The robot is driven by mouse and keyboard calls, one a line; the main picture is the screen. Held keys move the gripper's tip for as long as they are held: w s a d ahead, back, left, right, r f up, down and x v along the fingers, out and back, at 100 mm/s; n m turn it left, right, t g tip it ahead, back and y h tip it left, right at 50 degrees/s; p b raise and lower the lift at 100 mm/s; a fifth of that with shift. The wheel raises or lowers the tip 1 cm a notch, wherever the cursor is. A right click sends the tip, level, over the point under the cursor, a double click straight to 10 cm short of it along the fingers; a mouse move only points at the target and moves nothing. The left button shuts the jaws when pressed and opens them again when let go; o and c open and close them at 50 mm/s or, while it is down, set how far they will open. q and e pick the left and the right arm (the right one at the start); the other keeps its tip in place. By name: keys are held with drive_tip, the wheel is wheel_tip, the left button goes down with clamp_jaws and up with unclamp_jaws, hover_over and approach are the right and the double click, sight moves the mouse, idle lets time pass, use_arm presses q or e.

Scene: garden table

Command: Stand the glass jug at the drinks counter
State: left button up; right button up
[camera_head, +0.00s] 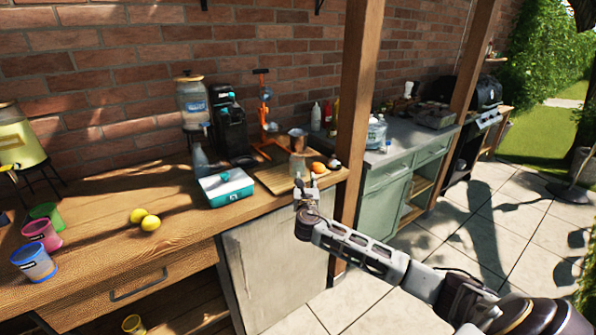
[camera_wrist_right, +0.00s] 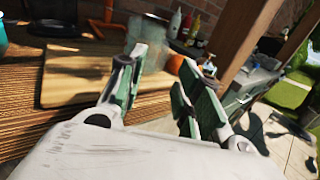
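A clear glass vessel, seemingly the glass jug (camera_head: 297,166), stands on the wooden cutting board (camera_head: 272,181) at the right end of the wooden counter (camera_head: 190,227). My right gripper (camera_head: 307,181) is just in front of it at the counter's front edge. In the right wrist view my right gripper (camera_wrist_right: 165,60) has its fingers spread. The clear glass (camera_wrist_right: 154,84) shows in the gap between and beyond them; I cannot tell whether they touch it. My left gripper is not in view.
A metal cup (camera_head: 298,139) stands behind the jug and an orange (camera_head: 318,167) lies beside it. A teal box (camera_head: 226,188) stands left of the board. A wooden post (camera_head: 358,100) rises right of it, before the green cabinet (camera_head: 386,208). Two lemons (camera_head: 145,219) lie further left.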

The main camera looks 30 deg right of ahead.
sight(299, 169)
drive_tip(key=shift+w, duration=0.1)
drive_tip(key=shift+r+x, duration=0.15)
drive_tip(key=shift+x, duration=1.15)
drive_tip(key=shift+r+x, duration=0.2)
drive_tip(key=shift+x, duration=1.05)
drive_tip(key=shift+d, duration=0.15)
